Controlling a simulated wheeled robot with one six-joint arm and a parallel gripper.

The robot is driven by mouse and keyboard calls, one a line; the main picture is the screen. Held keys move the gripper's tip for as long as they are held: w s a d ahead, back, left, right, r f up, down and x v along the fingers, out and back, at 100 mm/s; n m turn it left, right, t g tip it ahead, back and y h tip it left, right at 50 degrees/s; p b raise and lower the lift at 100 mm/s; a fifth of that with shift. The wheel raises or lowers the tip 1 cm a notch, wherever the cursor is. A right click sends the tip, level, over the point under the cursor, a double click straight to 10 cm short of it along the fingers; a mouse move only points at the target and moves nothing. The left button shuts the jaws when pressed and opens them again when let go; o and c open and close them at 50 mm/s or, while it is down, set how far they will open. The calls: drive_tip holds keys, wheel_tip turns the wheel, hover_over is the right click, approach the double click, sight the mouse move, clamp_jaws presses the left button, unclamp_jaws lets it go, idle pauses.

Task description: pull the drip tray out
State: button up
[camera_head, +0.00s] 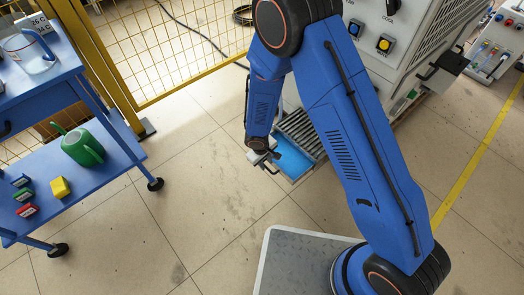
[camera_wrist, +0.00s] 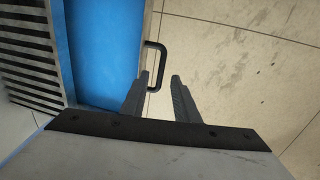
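The drip tray is a shallow box with a blue inside (camera_head: 293,161), sticking out from under the slatted grille at the foot of the machine. It also shows in the wrist view (camera_wrist: 104,50). Its black loop handle (camera_wrist: 165,62) stands out from the tray's front wall. My gripper (camera_wrist: 160,75) is open, with its two dark fingers apart. The handle's near end lies between the fingertips in the wrist view; I cannot tell whether they touch. In the head view my gripper (camera_head: 264,157) is at the tray's front end, and my arm hides part of the machine.
The grey slatted grille (camera_head: 298,128) borders the tray. A blue cart (camera_head: 120,155) with a green watering can (camera_head: 83,148) and a yellow block (camera_head: 60,188) stands at the left. A yellow mesh fence (camera_head: 185,55) is behind. The floor between cart and tray is clear.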

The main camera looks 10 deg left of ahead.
wheel_tip(320, 180, up, 14)
drive_tip(key=s+a, duration=0.1)
drive_tip(key=s, duration=0.1)
drive_tip(key=shift+a, duration=0.3)
idle(0.5)
drive_tip(key=w+d+r+m+t, duration=0.15)
drive_tip(key=d+r+m, duration=0.35)
drive_tip(key=d+r, duration=1.9)
drive_tip(key=s+d+r+m+t, duration=0.1)
drive_tip(key=s+d+r+m, duration=0.1)
drive_tip(key=s+d+r, duration=0.4)
drive_tip(key=s+d+r+m+y, duration=0.1)
drive_tip(key=s+d+r+m, duration=0.2)
drive_tip(key=s+d+r, duration=0.4)
drive_tip(key=shift+s+d+r+m+t, duration=0.15)
drive_tip(key=shift+s+d+m+t, duration=0.2)
drive_tip(key=shift+s+d, duration=2.2)
drive_tip(key=shift+s+a, duration=0.5)
drive_tip(key=shift+a, duration=0.05)
